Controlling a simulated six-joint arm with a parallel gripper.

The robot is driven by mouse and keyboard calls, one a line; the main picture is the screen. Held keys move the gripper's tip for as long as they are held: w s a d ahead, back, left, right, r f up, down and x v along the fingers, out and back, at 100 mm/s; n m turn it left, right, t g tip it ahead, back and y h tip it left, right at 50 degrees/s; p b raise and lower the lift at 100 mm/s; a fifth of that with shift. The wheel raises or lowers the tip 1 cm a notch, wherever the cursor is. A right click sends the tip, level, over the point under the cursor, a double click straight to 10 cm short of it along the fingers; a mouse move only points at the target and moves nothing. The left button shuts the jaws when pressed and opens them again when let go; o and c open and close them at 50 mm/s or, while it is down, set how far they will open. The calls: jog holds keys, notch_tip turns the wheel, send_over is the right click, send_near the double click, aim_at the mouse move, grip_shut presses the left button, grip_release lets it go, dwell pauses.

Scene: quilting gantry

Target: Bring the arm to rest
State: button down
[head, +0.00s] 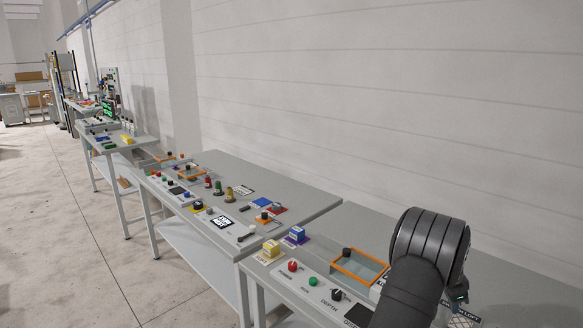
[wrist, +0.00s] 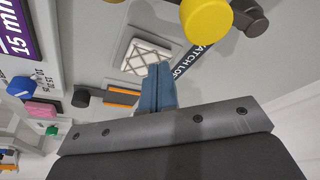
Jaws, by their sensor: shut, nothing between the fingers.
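My gripper shows in the wrist view (wrist: 158,90) as two blue-grey fingers pressed together, shut and empty. The fingertips reach over the lower edge of a white tile with a diamond pattern (wrist: 143,57); I cannot tell whether they touch it. In the head view my black arm rises over the near right bench (head: 518,290), and its wrist end is mostly hidden by the arm itself.
In the wrist view a yellow round knob (wrist: 206,18) is close beyond the fingers. A blue knob (wrist: 20,87) is at the left. In the head view an orange-framed tray (head: 358,264) and a red button (head: 292,266) sit left of the arm. A white wall (head: 400,100) stands behind.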

jog(key=shift+s+d+f+n+t, duration=0.1)
jog(key=shift+d+f+n+t, duration=0.2)
jog(key=shift+d+f+n, duration=0.35)
jog(key=shift+w+d+r+n+t, duration=0.1)
jog(key=shift+w+d+n+t, duration=0.05)
jog(key=shift+d+n, duration=0.3)
jog(key=shift+w+d+r+n+t, duration=0.15)
jog(key=shift+d+n, duration=0.15)
jog(key=shift+n, duration=0.2)
jog(key=d, duration=0.1)
jog(key=w+d, duration=0.1)
jog(key=d, duration=0.1)
jog(key=shift+d+f, duration=0.1)
jog(key=shift+f, duration=0.05)
jog(key=shift+w+d+r, duration=0.1)
jog(key=shift+d+r, duration=0.25)
jog(key=shift+r, duration=0.3)
jog(key=v, duration=0.8)
jog(key=shift+a+r, duration=0.25)
jog(key=shift+r, duration=0.15)
